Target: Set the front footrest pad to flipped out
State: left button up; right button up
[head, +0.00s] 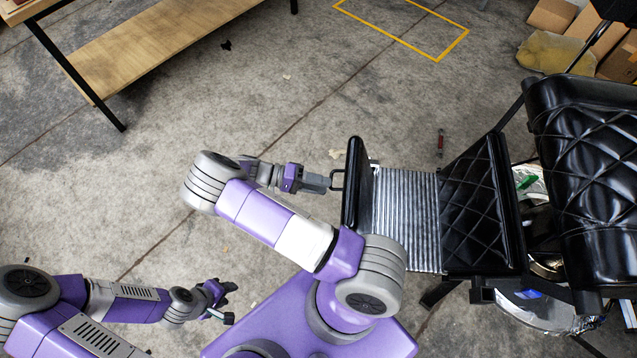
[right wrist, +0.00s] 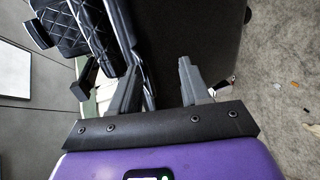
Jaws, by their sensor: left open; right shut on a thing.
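The front footrest pad (head: 356,190) is a black padded board. In the head view it stands nearly edge-on at the left end of the ribbed metal plate (head: 407,215). A small dark loop handle (head: 338,172) sticks out from its left side. My right gripper (head: 329,183) is shut on this handle, left of the pad. In the right wrist view its fingers (right wrist: 158,85) point at a dark surface that fills the middle; the handle between them is hard to make out. My left gripper (head: 228,302) is open and empty, low over the floor.
The black quilted leg rest (head: 477,200) and chair seat (head: 598,150) lie to the right. A wooden-shelf table (head: 150,48) stands at upper left. Cardboard boxes (head: 552,15) are at upper right. The concrete floor left of the pad is mostly clear.

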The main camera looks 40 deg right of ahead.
jog(key=shift+f, duration=0.15)
jog(key=p+v, duration=0.1)
jog(key=v, duration=0.6)
jog(key=shift+w+a, duration=0.2)
